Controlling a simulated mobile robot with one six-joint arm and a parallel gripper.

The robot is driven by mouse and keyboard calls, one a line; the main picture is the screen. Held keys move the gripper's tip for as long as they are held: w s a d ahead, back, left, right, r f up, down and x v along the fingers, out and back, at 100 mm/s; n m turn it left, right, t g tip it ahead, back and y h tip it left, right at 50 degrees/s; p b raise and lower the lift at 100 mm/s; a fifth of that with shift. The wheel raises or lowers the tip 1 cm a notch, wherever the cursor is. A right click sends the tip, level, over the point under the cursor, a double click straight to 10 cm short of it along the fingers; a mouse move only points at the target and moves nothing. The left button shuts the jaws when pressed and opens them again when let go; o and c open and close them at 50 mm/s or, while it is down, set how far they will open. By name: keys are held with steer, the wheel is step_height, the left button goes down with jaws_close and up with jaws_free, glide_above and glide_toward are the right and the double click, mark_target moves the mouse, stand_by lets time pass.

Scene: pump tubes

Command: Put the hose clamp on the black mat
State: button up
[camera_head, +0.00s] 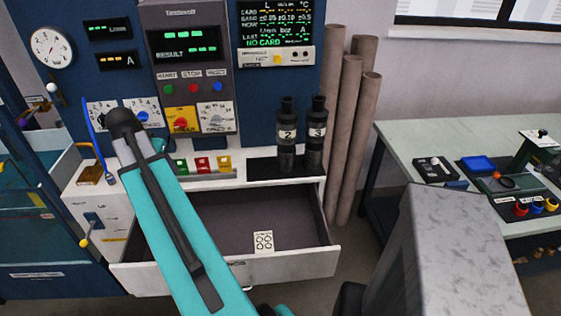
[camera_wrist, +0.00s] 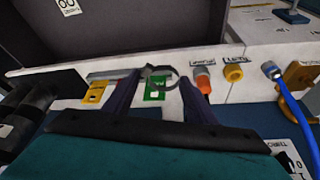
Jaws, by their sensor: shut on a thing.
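My gripper (camera_wrist: 160,85) shows in the wrist view, its two dark fingers shut on the hose clamp (camera_wrist: 150,71). The clamp is a thin grey metal ring held at the fingertips, above the white ledge with the coloured cards. In the head view the gripper and clamp are hidden behind my teal arm. A black mat (camera_head: 262,167) lies on the ledge right of the cards, under the black cylinders marked 2 and 3. Another dark mat (camera_head: 485,198) lies on the right-hand table under small parts. I cannot tell which mat is meant.
An open drawer (camera_head: 215,225) juts out below the ledge, with a white card (camera_head: 264,241) inside. The cylinders (camera_head: 286,135) stand upright on the ledge mat. Tall brown tubes (camera_head: 350,130) lean on the wall. A blue cable (camera_wrist: 290,100) shows right of the gripper in the wrist view.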

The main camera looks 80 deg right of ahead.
steer(key=s+d+m+g+y+p, duration=0.1)
steer(key=s+d+m+g+p, duration=0.2)
steer(key=s+d+m, duration=0.6)
steer(key=s+d+p, duration=0.1)
steer(key=s+d, duration=1.1)
steer(key=s, duration=0.3)
steer(key=shift+s+r+g+p, duration=0.2)
steer(key=shift+s+g+p, duration=0.1)
steer(key=shift+p, duration=0.1)
steer(key=shift+f, duration=0.1)
steer(key=shift+w+f+p, duration=0.1)
steer(key=shift+f+p, duration=0.95)
steer(key=shift+f, duration=1.95)
steer(key=shift+f+p, duration=0.7)
steer(key=shift+f, duration=1.2)
steer(key=shift+f, duration=0.15)
